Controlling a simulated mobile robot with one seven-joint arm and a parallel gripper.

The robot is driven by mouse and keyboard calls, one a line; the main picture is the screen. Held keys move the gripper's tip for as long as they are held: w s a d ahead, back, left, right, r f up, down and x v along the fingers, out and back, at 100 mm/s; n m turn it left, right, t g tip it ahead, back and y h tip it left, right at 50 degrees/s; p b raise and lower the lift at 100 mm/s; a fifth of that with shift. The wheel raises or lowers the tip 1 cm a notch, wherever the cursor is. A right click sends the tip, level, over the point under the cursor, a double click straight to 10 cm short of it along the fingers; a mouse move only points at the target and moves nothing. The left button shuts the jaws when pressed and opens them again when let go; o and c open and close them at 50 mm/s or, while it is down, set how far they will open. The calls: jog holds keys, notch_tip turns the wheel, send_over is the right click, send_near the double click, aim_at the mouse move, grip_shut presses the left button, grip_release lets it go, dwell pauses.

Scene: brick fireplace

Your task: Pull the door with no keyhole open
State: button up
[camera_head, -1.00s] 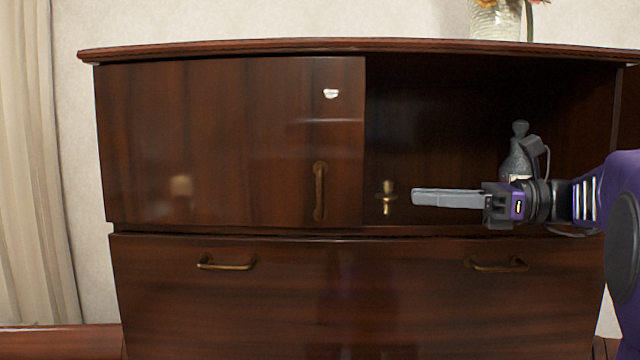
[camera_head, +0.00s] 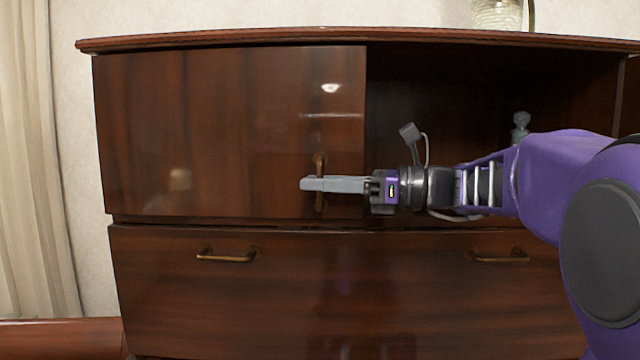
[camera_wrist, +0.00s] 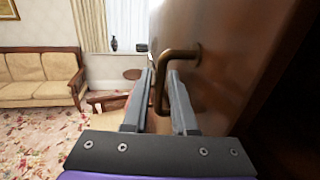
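The upper left cabinet door (camera_head: 220,130) is glossy dark brown wood and looks closed; I see no keyhole on it. Its upright brass handle (camera_head: 320,160) is near the door's right edge and also shows in the wrist view (camera_wrist: 178,55). My gripper (camera_head: 310,184) reaches in from the right, level with the lower half of the handle, hiding its middle part. In the wrist view the handle's bar lies between my two fingers (camera_wrist: 157,90), nearer the right one. The fingers stand apart, and a gap shows on the bar's left. Contact with the right finger is unclear.
Right of the door is an open dark compartment (camera_head: 450,90) with a grey bottle (camera_head: 520,127), partly behind my arm. A wide drawer (camera_head: 340,300) with two brass handles is below. In the wrist view a sofa (camera_wrist: 40,80) and carpet lie beyond, with open floor at left.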

jog(key=shift+a, duration=0.15)
grip_shut()
dwell(1.4)
